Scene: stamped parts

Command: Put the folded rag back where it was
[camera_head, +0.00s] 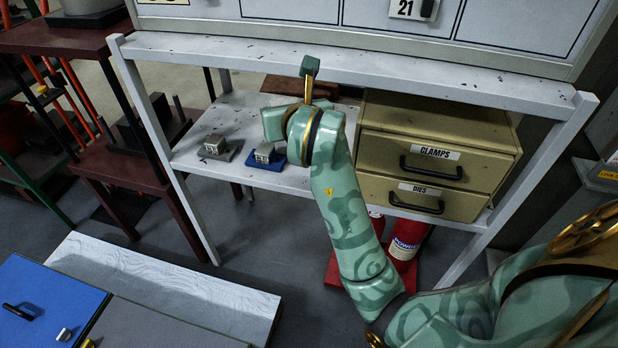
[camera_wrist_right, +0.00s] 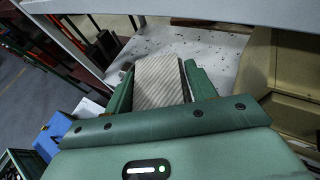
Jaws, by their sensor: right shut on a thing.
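The folded rag (camera_wrist_right: 160,88), beige-grey with diagonal stripes, is between the two green fingers of my right gripper (camera_wrist_right: 158,74) in the right wrist view. The gripper is shut on it and holds it over the pale, speckled shelf (camera_wrist_right: 215,45); I cannot tell whether the rag touches the shelf. In the head view my right arm reaches over the lower shelf (camera_head: 238,112) of the white rack, left of the drawer cabinet (camera_head: 430,150). The rag is hidden there behind my arm. My left gripper is not in view.
Small metal blocks stand on a grey base (camera_head: 226,154) and a blue base (camera_head: 258,166) on the lower shelf, left of my arm. The rack's upper board (camera_head: 440,82) runs above. A brown-red flat item (camera_head: 290,86) lies behind. Red cylinders (camera_head: 407,240) stand below.

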